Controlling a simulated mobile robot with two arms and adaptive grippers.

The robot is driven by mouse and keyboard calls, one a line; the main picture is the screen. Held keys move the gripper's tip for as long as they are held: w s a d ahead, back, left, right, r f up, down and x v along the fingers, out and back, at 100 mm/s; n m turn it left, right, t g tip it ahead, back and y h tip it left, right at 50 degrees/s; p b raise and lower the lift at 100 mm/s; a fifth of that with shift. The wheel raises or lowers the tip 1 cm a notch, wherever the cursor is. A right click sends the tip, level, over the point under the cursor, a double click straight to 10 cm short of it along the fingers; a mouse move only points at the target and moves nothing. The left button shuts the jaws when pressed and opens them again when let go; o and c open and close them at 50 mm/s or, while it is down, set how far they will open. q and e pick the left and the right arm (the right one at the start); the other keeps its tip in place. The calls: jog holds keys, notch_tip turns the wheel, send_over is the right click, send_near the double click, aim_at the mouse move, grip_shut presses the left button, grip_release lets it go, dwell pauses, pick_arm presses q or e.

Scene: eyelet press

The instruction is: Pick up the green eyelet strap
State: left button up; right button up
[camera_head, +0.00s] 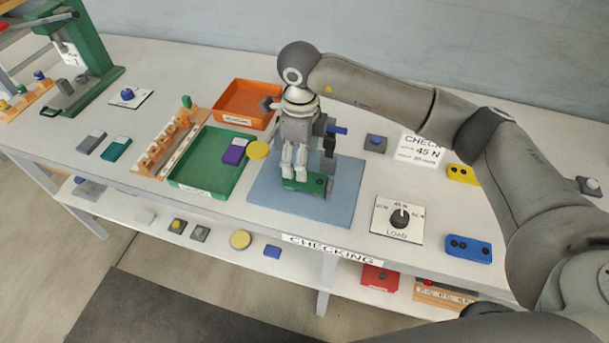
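The green eyelet strap (317,183) lies on the blue mat (262,190) on the checking part of the bench. It is a flat green piece with dark round spots, partly hidden by my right gripper. My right gripper (294,174) points down over the strap's left part, its pale fingertips at or just above it. I cannot tell whether they touch the strap or how far apart they are. A dark upright device with a blue handle (338,130) stands close to the right of the gripper, by the strap. My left gripper is not in view.
A green tray (178,184) and an orange tray (222,113) stand left of the mat. A load dial plate (385,227), a blue strap (470,257) and a yellow strap (455,177) lie to the right. A green press (96,60) stands far left.

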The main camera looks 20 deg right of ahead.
jog(key=shift+f, duration=0.35)
notch_tip(320, 180, down, 5)
jog(key=shift+f+p, duration=0.1)
jog(key=shift+p, duration=0.65)
jog(key=shift+f, duration=0.2)
jog(key=shift+c, duration=0.6)
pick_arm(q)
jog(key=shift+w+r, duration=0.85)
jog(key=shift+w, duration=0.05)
pick_arm(e)
jog(key=c, duration=0.9)
